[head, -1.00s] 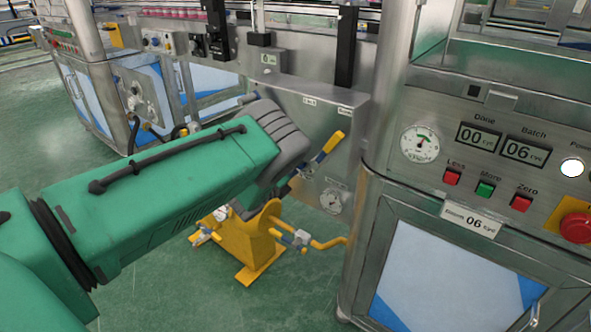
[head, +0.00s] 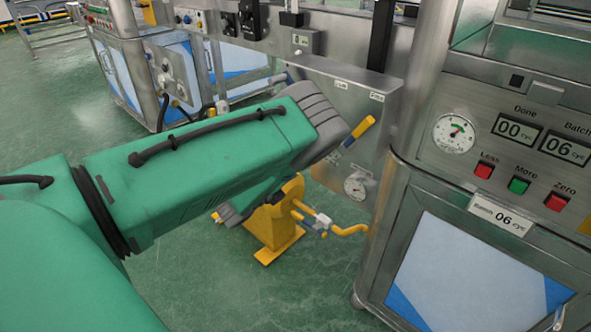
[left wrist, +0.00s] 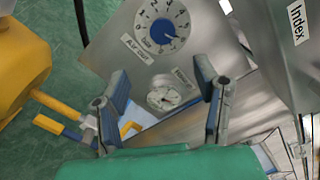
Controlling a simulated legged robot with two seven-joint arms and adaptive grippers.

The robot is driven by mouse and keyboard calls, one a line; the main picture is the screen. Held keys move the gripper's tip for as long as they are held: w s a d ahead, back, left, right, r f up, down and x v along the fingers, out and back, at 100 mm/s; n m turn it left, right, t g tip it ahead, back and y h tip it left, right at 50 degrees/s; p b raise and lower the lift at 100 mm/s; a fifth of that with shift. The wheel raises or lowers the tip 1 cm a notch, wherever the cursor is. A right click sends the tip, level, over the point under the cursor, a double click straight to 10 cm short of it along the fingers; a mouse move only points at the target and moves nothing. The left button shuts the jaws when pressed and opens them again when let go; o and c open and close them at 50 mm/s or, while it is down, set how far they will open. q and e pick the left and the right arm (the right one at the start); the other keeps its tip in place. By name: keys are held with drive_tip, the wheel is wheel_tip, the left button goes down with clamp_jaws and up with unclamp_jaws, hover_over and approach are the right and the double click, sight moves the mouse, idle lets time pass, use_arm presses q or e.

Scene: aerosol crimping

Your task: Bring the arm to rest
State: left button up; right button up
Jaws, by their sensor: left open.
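My left arm (head: 200,155), green with grey end covers, reaches from the lower left towards the steel machine panel in the head view. Its gripper is hidden behind the arm there. In the left wrist view my left gripper (left wrist: 164,95) has its two blue-grey fingers wide apart, with nothing held between them. The fingers look apart from the dial. My right gripper is not in view.
A yellow stand (head: 272,225) with yellow piping is close below the arm. A yellow-and-blue handle (head: 358,131) sticks up just right of the arm's end. A steel cabinet (head: 392,215) with a gauge and buttons stands at the right. Green floor is clear below.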

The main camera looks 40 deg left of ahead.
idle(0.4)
use_arm(q)
drive_tip(key=s+d+f+n+g+y, duration=0.1)
drive_tip(key=s+d+f+n+g, duration=0.3)
drive_tip(key=s+n, duration=0.4)
drive_tip(key=s+d+f+n+g+y, duration=0.1)
drive_tip(key=s+d+f+n+g, duration=0.1)
drive_tip(key=s+f+n+g, duration=0.55)
drive_tip(key=s+d+f+n+g+y, duration=0.1)
drive_tip(key=s+d+f+n+g, duration=0.2)
drive_tip(key=s, duration=0.7)
drive_tip(key=s+d+r+n+g+h, duration=0.1)
drive_tip(key=s+d+r+n+g, duration=0.15)
drive_tip(key=s+d+n, duration=0.65)
wheel_tip(320, 180, up, 12)
drive_tip(key=s+a+m+p, duration=0.1)
drive_tip(key=a+m+p, duration=0.1)
drive_tip(key=p, duration=1)
drive_tip(key=shift+s+a+m, duration=0.15)
drive_tip(key=shift+s+m, duration=0.15)
drive_tip(key=shift+m, duration=0.45)
drive_tip(key=shift+w+f, duration=0.1)
drive_tip(key=shift+f, duration=0.05)
